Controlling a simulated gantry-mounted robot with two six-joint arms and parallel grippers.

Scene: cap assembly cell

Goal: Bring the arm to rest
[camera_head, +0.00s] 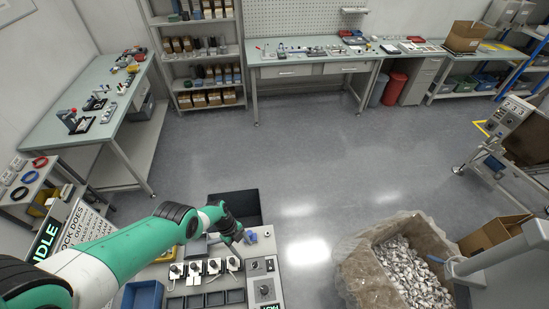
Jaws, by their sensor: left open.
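My left arm, green and white, reaches in from the lower left over a small work station (212,270). My left gripper (243,238) is at the back right of that station, small in the picture and open. A small blue part (251,237) lies close by it; I cannot tell whether they touch. My right gripper is out of the picture.
Several white fixtures (213,266) stand in a row on the station, with a control box (264,285) at right and a blue bin (142,296) at left. A dark bin (240,205) is behind. A large lined box of silvery parts (410,270) stands right. The floor behind is clear.

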